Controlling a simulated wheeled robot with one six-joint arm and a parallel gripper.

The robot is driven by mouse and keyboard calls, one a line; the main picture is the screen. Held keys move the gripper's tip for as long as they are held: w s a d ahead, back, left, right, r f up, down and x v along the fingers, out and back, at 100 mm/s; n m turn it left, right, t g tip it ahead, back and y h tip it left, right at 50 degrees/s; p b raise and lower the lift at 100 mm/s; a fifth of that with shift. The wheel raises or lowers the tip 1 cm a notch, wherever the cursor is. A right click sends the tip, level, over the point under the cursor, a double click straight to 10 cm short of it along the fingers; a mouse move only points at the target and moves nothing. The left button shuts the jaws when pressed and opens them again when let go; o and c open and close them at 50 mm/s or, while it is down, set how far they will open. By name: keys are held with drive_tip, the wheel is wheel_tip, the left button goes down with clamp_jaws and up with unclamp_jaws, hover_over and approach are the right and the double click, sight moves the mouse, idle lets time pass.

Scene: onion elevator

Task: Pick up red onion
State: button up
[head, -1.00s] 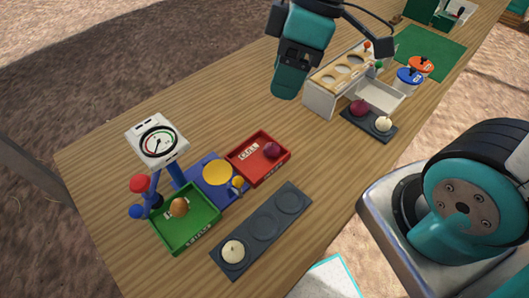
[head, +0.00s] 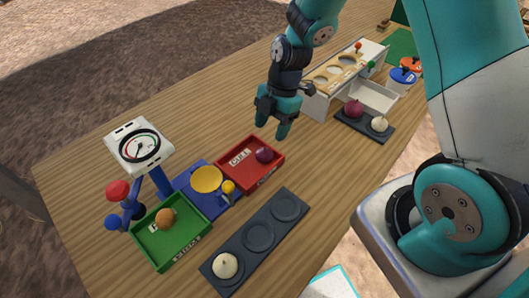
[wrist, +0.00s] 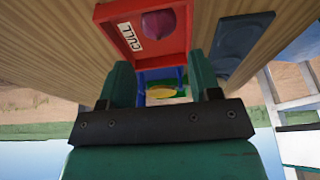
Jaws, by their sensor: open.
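A red onion (head: 264,155) lies in the red tray marked CULL (head: 228,172), toward its right side. In the wrist view the onion (wrist: 159,22) shows at the top inside the tray (wrist: 112,27). Another red onion (head: 354,108) sits on a dark tray (head: 372,132) farther right, beside a white onion (head: 379,124). My gripper (head: 273,128) is open and empty, pointing down above and behind the red tray. Its two fingers also show in the wrist view (wrist: 160,68), below the tray in the picture.
A green tray (head: 185,248) holds a brown onion (head: 165,218). A blue stand with a yellow pan (head: 206,179) and a dial scale (head: 139,148) stand at left. A dark tray with round recesses (head: 258,237) holds a white onion (head: 225,265). A white holder (head: 318,103) stands behind.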

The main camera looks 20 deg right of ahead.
sight(266, 148)
drive_tip(key=p+x, duration=0.1)
drive_tip(key=x, duration=0.7)
drive_tip(key=shift+w+f+p, duration=0.15)
drive_tip(key=shift+p, duration=0.15)
drive_tip(key=c, duration=0.6)
